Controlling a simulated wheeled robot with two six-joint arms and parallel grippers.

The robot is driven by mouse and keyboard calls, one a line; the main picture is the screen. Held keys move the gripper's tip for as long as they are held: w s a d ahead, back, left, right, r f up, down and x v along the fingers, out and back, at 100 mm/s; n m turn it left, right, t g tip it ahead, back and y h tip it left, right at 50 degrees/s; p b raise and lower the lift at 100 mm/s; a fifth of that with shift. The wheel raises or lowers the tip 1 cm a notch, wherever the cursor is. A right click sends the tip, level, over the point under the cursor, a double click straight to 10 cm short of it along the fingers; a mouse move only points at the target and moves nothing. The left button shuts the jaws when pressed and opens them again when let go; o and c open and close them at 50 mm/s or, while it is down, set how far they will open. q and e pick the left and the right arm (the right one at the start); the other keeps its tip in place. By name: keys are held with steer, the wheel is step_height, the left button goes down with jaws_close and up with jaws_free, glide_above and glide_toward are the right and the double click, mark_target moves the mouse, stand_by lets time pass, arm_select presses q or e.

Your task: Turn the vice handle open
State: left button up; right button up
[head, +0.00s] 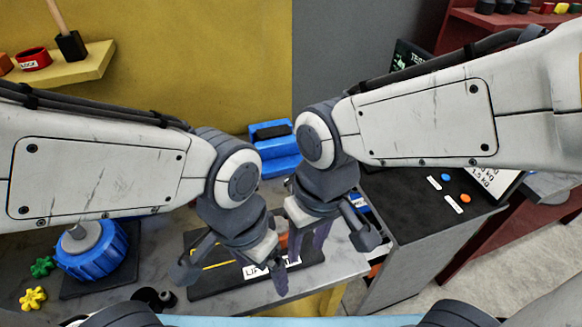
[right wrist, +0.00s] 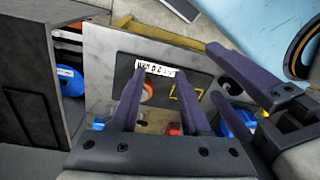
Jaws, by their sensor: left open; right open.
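A blue block-like body with a dark slot on top, probably the vice (head: 278,160), stands at the back of the bench. My arms partly hide it, and I cannot make out its handle. In the right wrist view, blue and red parts lie beyond my fingers, too small to identify. My left gripper (head: 235,276) is open and empty over the dark board at the front of the bench. My right gripper (head: 308,252) is open and empty just right of it. Its two fingers (right wrist: 158,90) stand apart in the right wrist view. The grippers are close together.
A dark board (head: 205,284) with a white label lies under my grippers. A blue round fixture with a grey knob (head: 95,258) stands at left, near green and yellow knobs (head: 33,298). A dark-topped cabinet (head: 410,225) is at right. A yellow shelf (head: 75,70) is at upper left.

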steer(key=w+a+m, duration=0.3)
steer(key=w+a, duration=0.1)
steer(key=w, duration=0.6)
steer(key=m+h+b, duration=0.1)
steer(key=m+b, duration=0.1)
steer(key=m, duration=0.9)
glide_above(291, 177)
step_height(291, 177, down, 12)
step_height(291, 177, down, 10)
steer(key=shift+f+p, duration=0.1)
steer(key=shift+p, duration=1.05)
jaws_close()
